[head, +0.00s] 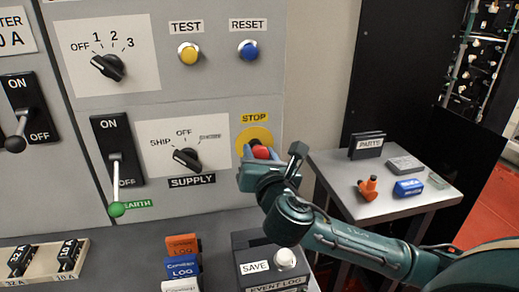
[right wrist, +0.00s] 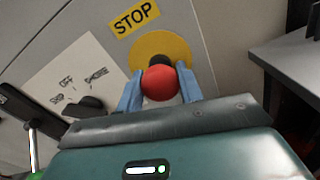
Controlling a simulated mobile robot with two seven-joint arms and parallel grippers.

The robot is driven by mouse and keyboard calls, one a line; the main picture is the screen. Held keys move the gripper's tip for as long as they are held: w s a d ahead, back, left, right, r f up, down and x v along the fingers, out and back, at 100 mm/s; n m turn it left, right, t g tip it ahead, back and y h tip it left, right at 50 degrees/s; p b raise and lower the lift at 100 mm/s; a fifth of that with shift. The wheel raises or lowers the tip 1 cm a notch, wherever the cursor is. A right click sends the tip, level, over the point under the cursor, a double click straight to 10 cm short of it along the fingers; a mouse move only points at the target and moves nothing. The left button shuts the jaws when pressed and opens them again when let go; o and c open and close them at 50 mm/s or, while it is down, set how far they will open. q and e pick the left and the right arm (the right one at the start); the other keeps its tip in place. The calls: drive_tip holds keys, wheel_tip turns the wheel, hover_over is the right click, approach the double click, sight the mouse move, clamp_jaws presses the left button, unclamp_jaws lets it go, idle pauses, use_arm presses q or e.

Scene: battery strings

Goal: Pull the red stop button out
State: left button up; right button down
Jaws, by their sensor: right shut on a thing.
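The red stop button (head: 262,152) sits on a yellow round plate (head: 254,134) under the STOP label on the grey panel. In the right wrist view the red button (right wrist: 160,84) shows between two blue fingers, with a dark stem behind it against the yellow plate (right wrist: 187,49). My right gripper (head: 258,154) is at the button, shut on it, one finger on each side. The wrist and palm hide part of the button's surroundings in the head view. My left gripper is not in view.
The SUPPLY knob (head: 187,158) and the green-tipped EARTH lever (head: 117,208) are left of the button. The event log box with a white SAVE button (head: 285,258) stands below. A side table (head: 345,193) with small parts stands at the right, behind my right arm.

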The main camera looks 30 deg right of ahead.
drive_tip(key=shift+a+f, duration=0.1)
drive_tip(key=shift+f, duration=0.1)
drive_tip(key=c, duration=1.1)
unclamp_jaws()
drive_tip(key=shift+s+r, duration=0.15)
drive_tip(key=shift+s, duration=0.05)
drive_tip(key=shift+o, duration=1)
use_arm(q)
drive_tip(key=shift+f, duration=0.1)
use_arm(e)
drive_tip(key=shift+w, duration=0.1)
use_arm(q)
drive_tip(key=p, duration=0.2)
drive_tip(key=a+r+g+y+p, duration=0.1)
drive_tip(key=p, duration=0.2)
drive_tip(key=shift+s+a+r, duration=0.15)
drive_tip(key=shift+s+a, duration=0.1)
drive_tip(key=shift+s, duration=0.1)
use_arm(e)
drive_tip(key=v, duration=1.3)
